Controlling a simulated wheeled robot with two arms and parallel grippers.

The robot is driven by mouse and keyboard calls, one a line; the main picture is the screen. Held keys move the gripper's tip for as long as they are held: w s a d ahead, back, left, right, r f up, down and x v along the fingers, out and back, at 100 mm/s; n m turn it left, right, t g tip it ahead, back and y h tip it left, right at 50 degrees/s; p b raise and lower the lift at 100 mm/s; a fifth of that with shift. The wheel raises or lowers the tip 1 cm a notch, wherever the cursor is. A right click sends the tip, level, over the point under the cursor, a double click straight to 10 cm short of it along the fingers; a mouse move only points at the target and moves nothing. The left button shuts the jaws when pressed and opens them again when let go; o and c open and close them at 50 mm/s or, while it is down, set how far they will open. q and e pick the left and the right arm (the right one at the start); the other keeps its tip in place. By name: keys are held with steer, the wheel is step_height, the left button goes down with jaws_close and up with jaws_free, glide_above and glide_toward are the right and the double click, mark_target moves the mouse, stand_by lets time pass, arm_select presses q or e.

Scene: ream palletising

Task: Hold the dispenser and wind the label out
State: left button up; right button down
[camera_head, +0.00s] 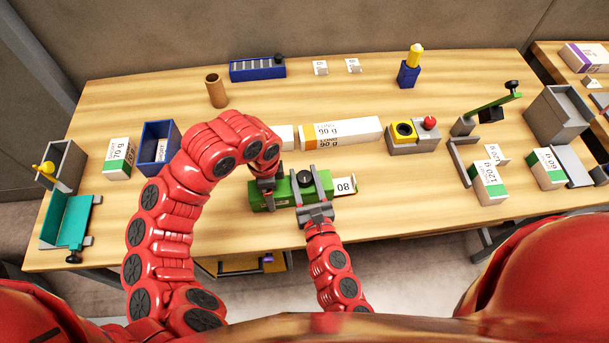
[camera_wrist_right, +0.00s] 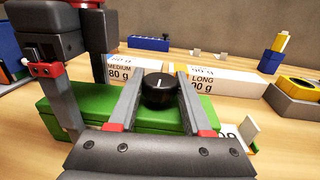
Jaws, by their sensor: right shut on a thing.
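The green dispenser (camera_head: 262,196) lies near the front edge of the table, with a black knob (camera_wrist_right: 161,90) on top. A white label reading 80 (camera_head: 344,186) sticks out of its right end. My left gripper (camera_head: 270,190) straddles the dispenser's left part, one finger in front and one behind. The left gripper also shows in the right wrist view (camera_wrist_right: 90,95). My right gripper (camera_head: 307,188) is shut on the knob, with a finger on each side of it in the wrist view.
A long white carton (camera_head: 340,132) and a grey box with a red button (camera_head: 426,133) stand behind the dispenser. A blue bin (camera_head: 157,150) is at the left, and several small cartons are at the right. Bare wood lies right of the label.

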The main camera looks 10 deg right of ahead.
steer(key=shift+f+m+h, duration=0.25)
steer(key=shift+m+h, duration=0.15)
steer(key=shift+h, duration=0.2)
steer(key=shift+r+m+h, duration=0.15)
steer(key=shift+m+h, duration=0.15)
steer(key=shift+h, duration=0.2)
arm_select(q)
steer(key=shift+w, duration=0.1)
arm_select(e)
steer(key=shift+c, duration=1.7)
jaws_free()
steer(key=shift+r, duration=0.1)
